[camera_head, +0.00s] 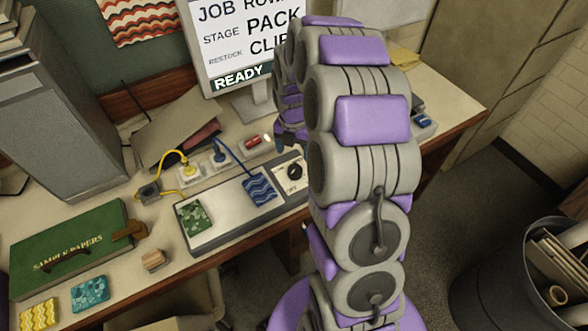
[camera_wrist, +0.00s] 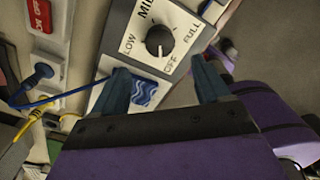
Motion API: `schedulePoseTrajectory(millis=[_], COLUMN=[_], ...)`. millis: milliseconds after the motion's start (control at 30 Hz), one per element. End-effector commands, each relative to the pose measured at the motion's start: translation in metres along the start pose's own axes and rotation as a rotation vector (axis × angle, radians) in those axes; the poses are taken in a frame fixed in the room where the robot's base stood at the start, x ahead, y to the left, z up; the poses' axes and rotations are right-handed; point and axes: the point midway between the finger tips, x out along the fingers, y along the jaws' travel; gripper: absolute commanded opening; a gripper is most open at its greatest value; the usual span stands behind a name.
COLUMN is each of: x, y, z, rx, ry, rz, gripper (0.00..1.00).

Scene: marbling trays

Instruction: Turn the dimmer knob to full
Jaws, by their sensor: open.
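The dimmer knob (camera_wrist: 159,41) is round and black, on a pale panel marked LOW, MID, FULL and OFF in the wrist view. Its white mark appears to face the OFF side. In the head view the knob (camera_head: 295,171) sits at the right end of the tray unit (camera_head: 228,208), close beside my arm. My gripper (camera_wrist: 160,68) is open and empty. Its two dark fingers are spread, with the knob ahead between their lines and apart from them. In the head view my arm largely hides the gripper.
A red switch (camera_wrist: 40,15) and blue and yellow plugged cables are beside the panel. Blue (camera_head: 259,189) and green (camera_head: 194,217) patterned sheets lie on the tray unit. A monitor (camera_head: 240,50) reading READY stands behind. A green case (camera_head: 70,248) is at left.

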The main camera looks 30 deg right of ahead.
Motion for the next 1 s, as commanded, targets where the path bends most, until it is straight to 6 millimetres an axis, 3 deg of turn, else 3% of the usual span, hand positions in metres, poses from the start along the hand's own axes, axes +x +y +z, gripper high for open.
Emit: schedulePoseTrajectory(millis=[200, 500, 933, 1000], x=[0.046, 0.087, 0.094, 0.094], y=[-0.001, 0.000, 0.000, 0.000], z=[-0.001, -0.001, 0.000, 0.000], rx=[0.001, 0.001, 0.001, 0.001], ry=[0.003, 0.002, -0.001, -0.001], rz=[-0.003, 0.000, 0.002, 0.001], gripper=[0.76, 0.76, 0.76, 0.69])
